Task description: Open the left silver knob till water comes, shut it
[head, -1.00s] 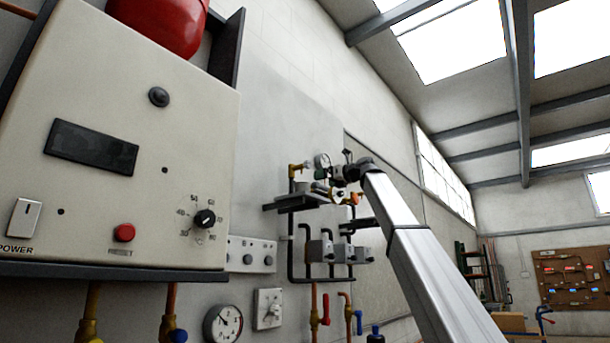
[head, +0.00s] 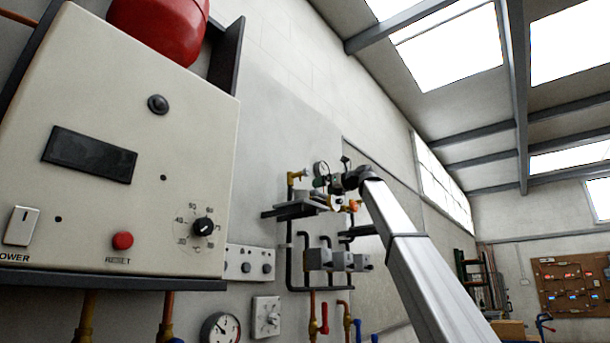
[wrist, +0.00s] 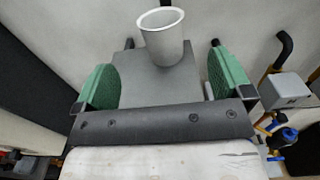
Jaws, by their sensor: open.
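My gripper (head: 328,183) is at the far end of my arm, in front of the pipework on the wall. In the wrist view my gripper (wrist: 166,72) is open, its two green-padded fingers wide apart with nothing gripped. A pale grey cup (wrist: 165,42) stands beyond and between the fingers, on a flat grey surface (wrist: 155,88). In the head view a small shelf (head: 290,211) is just below the gripper, and a brass fitting (head: 297,176) is above its left end. I cannot make out the silver knob for certain; the gripper covers part of this area.
A row of grey boxes (head: 318,259) on dark pipes is below the shelf. One such box (wrist: 287,90) and a blue-capped fitting (wrist: 289,135) are at the right in the wrist view. A large boiler panel (head: 120,170) is at the left. A round gauge (head: 221,328) is low down.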

